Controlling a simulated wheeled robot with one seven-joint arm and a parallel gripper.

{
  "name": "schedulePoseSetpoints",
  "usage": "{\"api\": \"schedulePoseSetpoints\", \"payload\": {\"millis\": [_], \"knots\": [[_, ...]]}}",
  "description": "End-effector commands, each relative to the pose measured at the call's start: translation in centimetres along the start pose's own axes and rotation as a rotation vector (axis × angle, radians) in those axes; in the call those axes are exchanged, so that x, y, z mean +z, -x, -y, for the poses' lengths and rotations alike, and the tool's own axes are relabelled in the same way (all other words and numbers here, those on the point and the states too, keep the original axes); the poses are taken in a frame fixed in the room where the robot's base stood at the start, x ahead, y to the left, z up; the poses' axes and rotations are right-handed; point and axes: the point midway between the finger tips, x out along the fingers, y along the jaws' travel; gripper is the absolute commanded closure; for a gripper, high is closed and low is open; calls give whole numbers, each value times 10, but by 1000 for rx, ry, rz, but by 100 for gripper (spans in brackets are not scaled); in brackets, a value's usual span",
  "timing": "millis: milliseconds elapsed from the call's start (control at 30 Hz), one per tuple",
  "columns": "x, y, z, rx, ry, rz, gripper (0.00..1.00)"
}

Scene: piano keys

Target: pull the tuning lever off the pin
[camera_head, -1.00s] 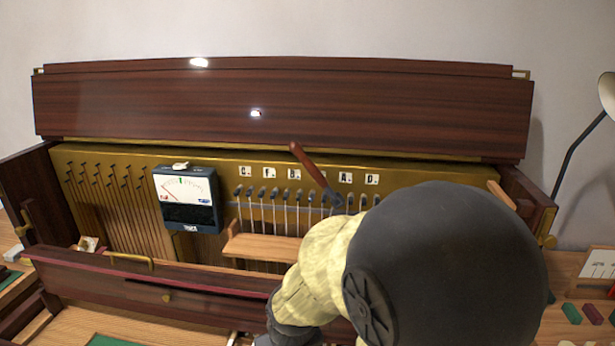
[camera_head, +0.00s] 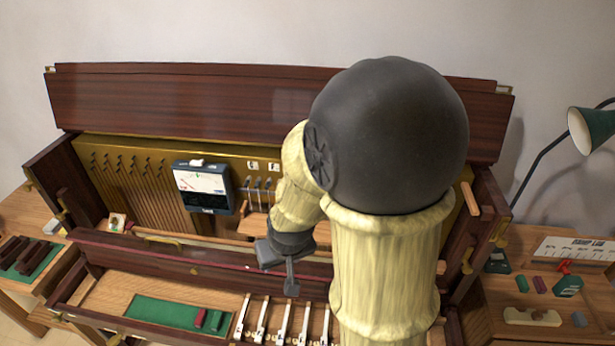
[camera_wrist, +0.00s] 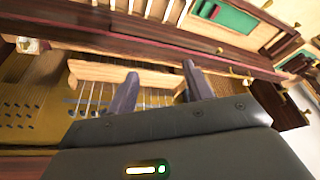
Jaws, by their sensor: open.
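The tuning lever is not visible now. The back of the piano in the head view is largely covered by my arm, including the stretch of pins where the lever stood earlier. A few tuning pins (camera_head: 257,183) show on the gold plate just left of my arm. My gripper (camera_wrist: 160,80) is open and empty in the wrist view. Its two dark fingers point toward the light wooden rail (camera_wrist: 90,70) and the strings, with nothing seen between them.
A tuning meter (camera_head: 203,185) stands against the plate left of my arm. The dark front rail (camera_head: 130,248) runs in front of the strings. A green felt tray (camera_head: 160,312) and white key parts lie nearer. A green lamp (camera_head: 590,128) stands at right.

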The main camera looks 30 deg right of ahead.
Motion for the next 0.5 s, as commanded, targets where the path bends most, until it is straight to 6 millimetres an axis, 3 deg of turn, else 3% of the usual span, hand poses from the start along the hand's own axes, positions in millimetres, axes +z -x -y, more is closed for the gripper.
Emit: {"api": "schedulePoseSetpoints", "payload": {"millis": [67, 267, 500], "knots": [[-23, 6, -3, 13, -21, -45, 49], [-66, -27, -23, 90, -74, -204, 49], [-110, -70, -69, 291, -81, -440, 49]]}}
